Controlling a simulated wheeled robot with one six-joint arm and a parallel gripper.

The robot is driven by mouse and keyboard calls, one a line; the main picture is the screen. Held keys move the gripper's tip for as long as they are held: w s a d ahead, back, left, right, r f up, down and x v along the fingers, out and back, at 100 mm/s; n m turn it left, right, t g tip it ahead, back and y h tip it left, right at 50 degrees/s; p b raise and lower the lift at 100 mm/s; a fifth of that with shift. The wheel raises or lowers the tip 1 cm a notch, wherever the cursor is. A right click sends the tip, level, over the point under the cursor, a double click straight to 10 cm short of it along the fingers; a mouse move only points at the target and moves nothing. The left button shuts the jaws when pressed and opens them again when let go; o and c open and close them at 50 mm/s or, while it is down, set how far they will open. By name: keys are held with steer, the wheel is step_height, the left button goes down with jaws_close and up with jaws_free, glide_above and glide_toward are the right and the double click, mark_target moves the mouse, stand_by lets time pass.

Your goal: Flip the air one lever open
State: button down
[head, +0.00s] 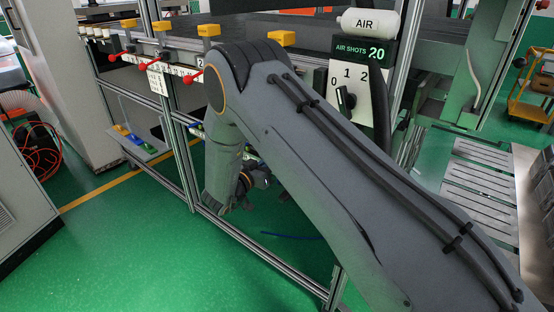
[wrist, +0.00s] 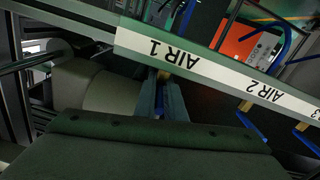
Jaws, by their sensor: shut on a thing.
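The AIR 1 label (wrist: 155,47) is on a white strip, upside down in the wrist view. My gripper (wrist: 166,84) is below that label, its two fingers close together around a narrow part of the air one valve. A small bit of brass (wrist: 164,75) shows at the fingertips. In the head view my arm hides most of the gripper and the lever.
The AIR 2 valve (wrist: 246,105) with a blue lever is to the right, and another blue lever (wrist: 307,142) is beyond it. In the head view, an air shots panel (head: 352,85) reading 20 stands behind my arm. Metal frame posts (head: 181,160) are close to my wrist.

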steer(key=c, duration=1.9)
jaws_free()
steer(key=shift+o, duration=0.2)
steer(key=b+v, duration=0.2)
steer(key=v, duration=0.5)
steer(key=shift+s+a, duration=0.2)
steer(key=shift+s, duration=0.15)
